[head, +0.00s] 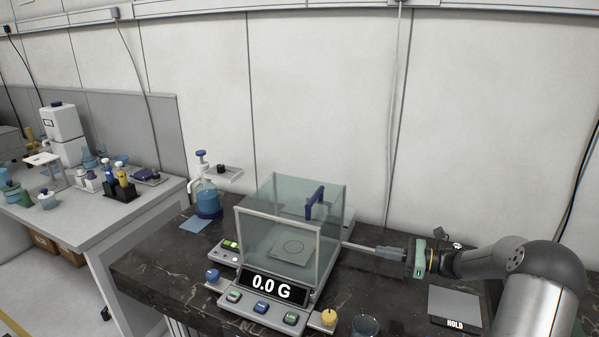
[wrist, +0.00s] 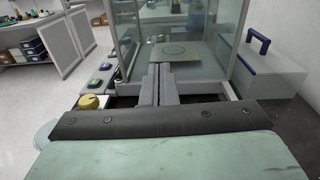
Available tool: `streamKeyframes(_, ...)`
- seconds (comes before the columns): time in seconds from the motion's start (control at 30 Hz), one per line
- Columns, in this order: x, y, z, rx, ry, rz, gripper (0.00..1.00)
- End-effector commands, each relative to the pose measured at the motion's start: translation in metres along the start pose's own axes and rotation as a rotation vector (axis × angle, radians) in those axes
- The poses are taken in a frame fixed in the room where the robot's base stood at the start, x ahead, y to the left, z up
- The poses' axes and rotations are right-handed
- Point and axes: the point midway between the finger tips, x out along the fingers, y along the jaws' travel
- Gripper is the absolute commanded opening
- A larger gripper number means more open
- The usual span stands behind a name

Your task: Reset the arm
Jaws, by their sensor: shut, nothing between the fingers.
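My gripper (head: 376,250) is at the right side of the glass-walled balance (head: 290,225), pointing left toward it. In the wrist view my gripper (wrist: 158,85) has its two fingers together with nothing between them. The balance's chamber, with its flat plate and ring mark (wrist: 174,50), lies ahead of the fingertips. Whether the fingertips touch the balance, I cannot tell. The balance display (head: 271,287) reads 0.0 G. My arm reaches in from the right in the head view.
A yellow knob (head: 328,317) and a glass beaker (head: 365,326) are at the front edge. A grey pad marked HOLD (head: 455,308) lies under my arm. A blue bottle (head: 207,198) stands behind left. A wall closes the back.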

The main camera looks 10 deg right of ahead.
Motion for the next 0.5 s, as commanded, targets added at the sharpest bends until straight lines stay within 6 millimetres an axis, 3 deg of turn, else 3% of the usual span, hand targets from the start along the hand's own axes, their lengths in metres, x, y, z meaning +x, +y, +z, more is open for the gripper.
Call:
streamKeyframes(0.17,0.062,0.075,0.022,-0.192,0.253,0.246,0.00)
streamKeyframes(0.23,0.080,0.118,0.028,-0.310,0.376,0.380,0.00)
streamKeyframes(0.37,0.089,0.195,0.038,-0.554,0.575,0.623,0.00)
streamKeyframes(0.5,0.075,0.268,0.047,-0.840,0.735,0.883,0.00)
